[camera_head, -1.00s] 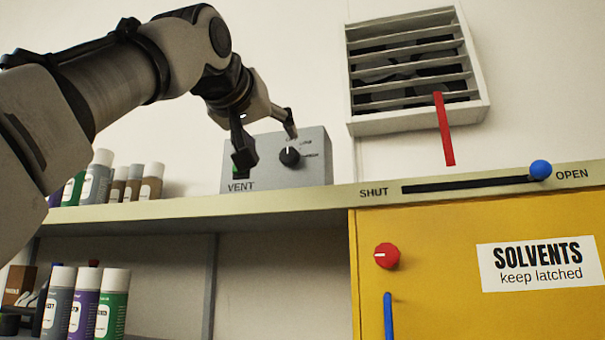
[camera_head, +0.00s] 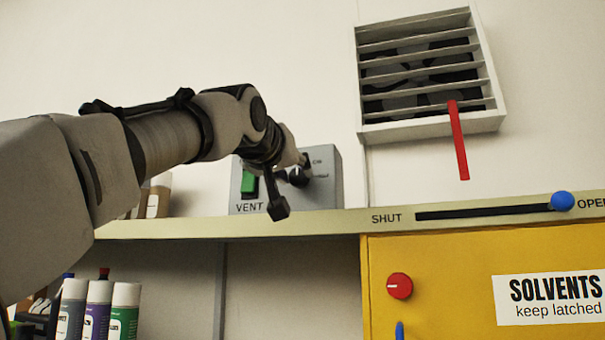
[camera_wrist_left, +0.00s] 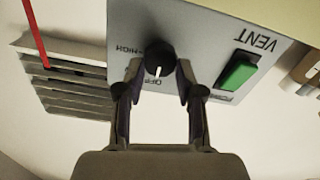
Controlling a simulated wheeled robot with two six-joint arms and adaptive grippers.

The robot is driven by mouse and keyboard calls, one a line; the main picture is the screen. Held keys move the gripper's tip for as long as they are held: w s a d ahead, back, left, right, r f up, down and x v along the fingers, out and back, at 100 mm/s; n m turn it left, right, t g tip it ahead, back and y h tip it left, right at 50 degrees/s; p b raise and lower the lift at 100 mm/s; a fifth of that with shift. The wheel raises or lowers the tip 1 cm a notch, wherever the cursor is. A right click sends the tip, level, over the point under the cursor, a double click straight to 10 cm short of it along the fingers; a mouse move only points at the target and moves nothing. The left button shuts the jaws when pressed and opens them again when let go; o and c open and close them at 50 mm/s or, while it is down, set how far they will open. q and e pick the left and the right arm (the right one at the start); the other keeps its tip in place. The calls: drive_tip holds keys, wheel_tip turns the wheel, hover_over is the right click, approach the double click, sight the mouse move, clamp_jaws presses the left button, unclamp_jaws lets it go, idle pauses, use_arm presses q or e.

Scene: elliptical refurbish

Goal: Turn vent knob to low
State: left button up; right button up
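The grey vent box (camera_head: 327,178), labelled VENT, stands on the shelf. Its black round knob (camera_head: 299,177) is partly hidden by my left gripper (camera_head: 290,184) in the head view. In the left wrist view, which is upside down, the knob (camera_wrist_left: 158,58) shows clearly with its white pointer towards OFF. HIGH is printed to the left there; the low mark is hidden behind a finger. My left gripper (camera_wrist_left: 159,68) is open, its fingertips on either side of the knob with small gaps visible. Whether either touches is unclear. My right gripper is not in view.
A green switch (camera_head: 249,183) sits on the box left of the knob. A white louvred vent (camera_head: 430,75) with a red lever (camera_head: 458,140) is on the wall. A yellow solvents cabinet (camera_head: 445,260) is below right.

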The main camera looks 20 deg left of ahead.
use_arm(q)
clamp_jaws()
drive_tip(key=shift+w, duration=0.1)
drive_tip(key=shift+m, duration=0.3)
drive_tip(key=m, duration=0.3)
drive_tip(key=shift+m, duration=0.3)
drive_tip(key=shift+d+m, duration=0.1)
drive_tip(key=shift+m, duration=2.2)
drive_tip(key=shift+c, duration=1.5)
unclamp_jaws()
